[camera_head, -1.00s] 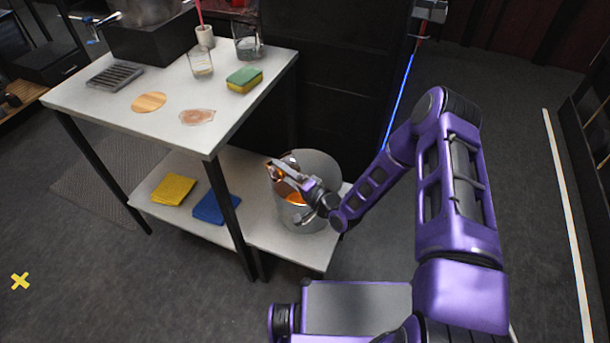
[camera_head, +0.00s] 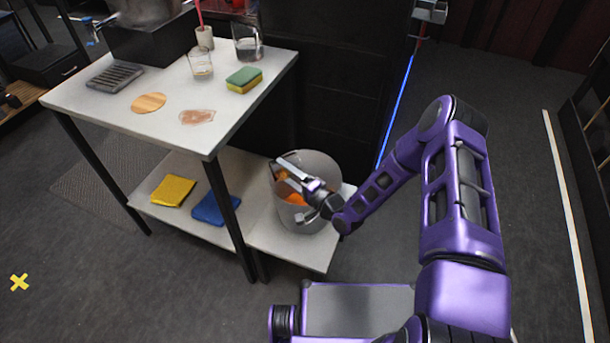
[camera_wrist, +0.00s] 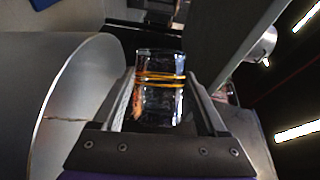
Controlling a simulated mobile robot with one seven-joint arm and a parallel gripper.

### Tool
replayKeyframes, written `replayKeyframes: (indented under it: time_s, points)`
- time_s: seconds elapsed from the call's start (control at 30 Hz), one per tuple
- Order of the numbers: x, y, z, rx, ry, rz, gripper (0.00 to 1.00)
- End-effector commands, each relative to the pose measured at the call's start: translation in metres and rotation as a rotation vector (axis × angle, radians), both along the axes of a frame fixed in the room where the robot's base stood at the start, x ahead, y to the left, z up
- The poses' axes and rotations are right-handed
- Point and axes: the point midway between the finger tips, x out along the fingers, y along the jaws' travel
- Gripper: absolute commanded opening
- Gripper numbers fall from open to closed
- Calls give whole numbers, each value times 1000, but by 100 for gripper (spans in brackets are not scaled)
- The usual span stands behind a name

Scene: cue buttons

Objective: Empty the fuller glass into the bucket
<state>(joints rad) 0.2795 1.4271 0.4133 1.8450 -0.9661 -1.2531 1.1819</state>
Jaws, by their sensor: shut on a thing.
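My gripper (camera_head: 287,176) is over the mouth of the grey metal bucket (camera_head: 318,165), which stands on the low shelf. In the wrist view, my gripper (camera_wrist: 165,95) is shut on a clear glass (camera_wrist: 160,92) with yellow-orange bands. The bucket's curved rim (camera_wrist: 85,70) is to its left there. In the head view the held glass is largely hidden, and orange shows at the bucket's mouth. I cannot tell how much liquid is left in the glass. Another short glass (camera_head: 201,68) with a little pale liquid stands upright on the table.
Yellow (camera_head: 173,190) and blue (camera_head: 215,207) cloths lie on the lower shelf.

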Motion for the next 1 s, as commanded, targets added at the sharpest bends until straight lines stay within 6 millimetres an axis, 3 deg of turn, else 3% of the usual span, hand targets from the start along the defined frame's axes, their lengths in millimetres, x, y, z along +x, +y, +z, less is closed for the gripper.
replayKeyframes:
  time_s: [1.0]
  points:
    - [2, -5, 7, 141, 64, -1, 5]
